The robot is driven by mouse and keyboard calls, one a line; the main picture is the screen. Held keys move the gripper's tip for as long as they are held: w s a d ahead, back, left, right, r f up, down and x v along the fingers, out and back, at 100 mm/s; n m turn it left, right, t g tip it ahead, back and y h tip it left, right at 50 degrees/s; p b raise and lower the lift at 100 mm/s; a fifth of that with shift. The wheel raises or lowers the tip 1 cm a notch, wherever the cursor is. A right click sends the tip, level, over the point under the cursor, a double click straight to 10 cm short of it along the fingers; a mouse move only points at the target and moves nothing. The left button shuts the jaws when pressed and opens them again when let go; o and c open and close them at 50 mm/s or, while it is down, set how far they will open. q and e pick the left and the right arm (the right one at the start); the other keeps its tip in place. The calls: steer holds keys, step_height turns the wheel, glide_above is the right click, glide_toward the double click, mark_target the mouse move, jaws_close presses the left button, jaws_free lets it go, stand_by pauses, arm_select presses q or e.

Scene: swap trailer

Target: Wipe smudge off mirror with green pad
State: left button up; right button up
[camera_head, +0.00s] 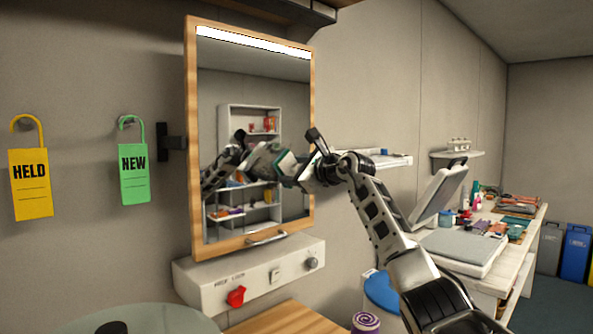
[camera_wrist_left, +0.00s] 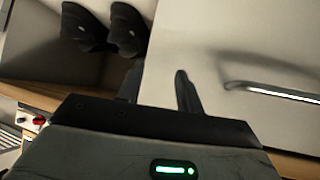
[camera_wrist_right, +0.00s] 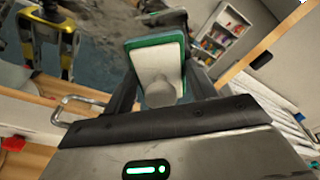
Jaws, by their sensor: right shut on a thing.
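The mirror (camera_head: 250,80) hangs on the wall in a wooden frame, with a light strip along its top. My right gripper (camera_head: 304,174) is at the right part of the glass, its reflection facing it. In the right wrist view my right gripper (camera_wrist_right: 160,97) is shut on the knob of the green pad (camera_wrist_right: 133,45), which has a pale back. The pad's green edge also shows in the head view (camera_head: 284,160). I cannot tell whether it touches the glass. My left gripper (camera_wrist_left: 160,88) is open and empty, outside the head view.
A white control box (camera_head: 255,277) with a red knob sits below the mirror. A yellow tag (camera_head: 31,185) and a green tag (camera_head: 134,174) hang at left. A cluttered workbench (camera_head: 535,222) and bins (camera_head: 575,252) stand at right. A metal handle (camera_wrist_left: 270,91) shows in the left wrist view.

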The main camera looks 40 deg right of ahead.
mark_target(280, 170)
steer(key=shift+a, duration=1.65)
steer(key=shift+s+a+f+b, duration=0.15)
steer(key=shift+a+b, duration=0.3)
steer(key=shift+a, duration=0.75)
steer(key=shift+s+a+b, duration=0.15)
steer(key=shift+a+b, duration=0.2)
steer(key=shift+a, duration=1.1)
steer(key=shift+s+a+b, duration=0.15)
steer(key=shift+a+b, duration=0.2)
steer(key=shift+a, duration=1.05)
steer(key=shift+d+r+p, duration=0.1)
steer(key=shift+r+p, duration=1.1)
steer(key=shift+r, duration=0.2)
steer(key=shift+w+d+f, duration=0.1)
steer(key=shift+w+d, duration=0.05)
steer(key=shift+d, duration=1.85)
steer(key=shift+w+d, duration=0.2)
steer(key=shift+d, duration=1.8)
steer(key=shift+w+d+f, duration=0.1)
steer(key=shift+w+d, duration=0.05)
steer(key=shift+d, duration=1.85)
steer(key=shift+a, duration=0.1)
